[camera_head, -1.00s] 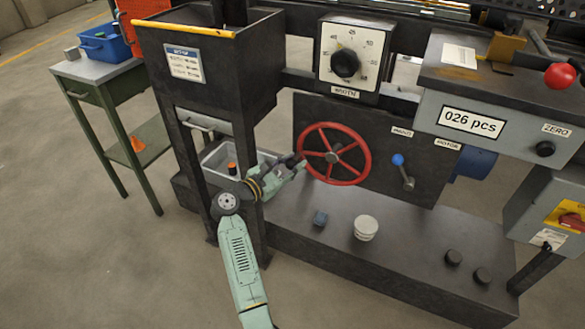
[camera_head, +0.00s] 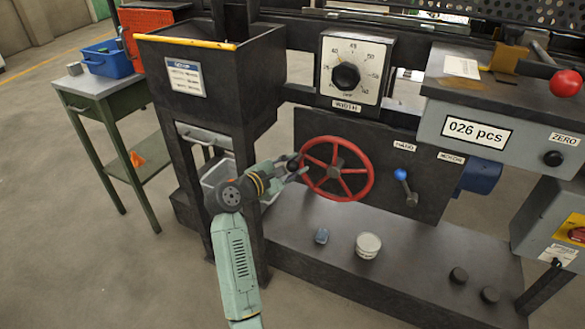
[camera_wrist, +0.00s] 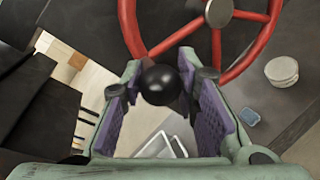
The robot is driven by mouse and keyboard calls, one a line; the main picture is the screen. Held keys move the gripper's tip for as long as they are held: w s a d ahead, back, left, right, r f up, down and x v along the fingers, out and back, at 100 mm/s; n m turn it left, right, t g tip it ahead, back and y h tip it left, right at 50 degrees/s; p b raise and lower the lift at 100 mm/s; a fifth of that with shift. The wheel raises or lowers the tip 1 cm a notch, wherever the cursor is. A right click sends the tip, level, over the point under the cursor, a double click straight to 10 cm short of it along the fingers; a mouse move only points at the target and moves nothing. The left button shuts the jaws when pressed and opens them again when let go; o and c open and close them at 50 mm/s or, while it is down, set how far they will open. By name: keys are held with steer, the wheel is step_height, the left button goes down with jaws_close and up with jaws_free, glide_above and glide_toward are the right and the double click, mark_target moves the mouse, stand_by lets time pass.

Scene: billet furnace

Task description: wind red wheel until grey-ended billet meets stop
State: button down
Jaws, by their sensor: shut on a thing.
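The red wheel (camera_head: 336,171) stands upright on the dark front panel of the machine. It has several spokes and a grey hub. A black ball knob (camera_wrist: 161,84) sits close to the wheel's rim. My gripper (camera_head: 297,166) reaches in from the left at the wheel's left side. In the wrist view my gripper (camera_wrist: 165,97) has its purple-padded fingers on both sides of the black knob and is shut on it. The red rim and spokes show just beyond the fingers. I cannot make out a grey-ended billet or a stop in either view.
A blue-knobbed lever (camera_head: 400,178) is right of the wheel, and the width dial (camera_head: 346,76) is above. A white round tub (camera_head: 368,245) and a small blue block (camera_head: 322,236) lie on the base below. A counter box (camera_head: 475,125) reads 026 pcs. A bin hangs left.

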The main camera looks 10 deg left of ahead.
steer(key=shift+d+r, duration=0.1)
steer(key=shift+r, duration=0.25)
steer(key=c, duration=1.6)
jaws_free()
steer(key=o, duration=0.4)
steer(key=shift+f, duration=0.1)
steer(key=v, duration=1.2)
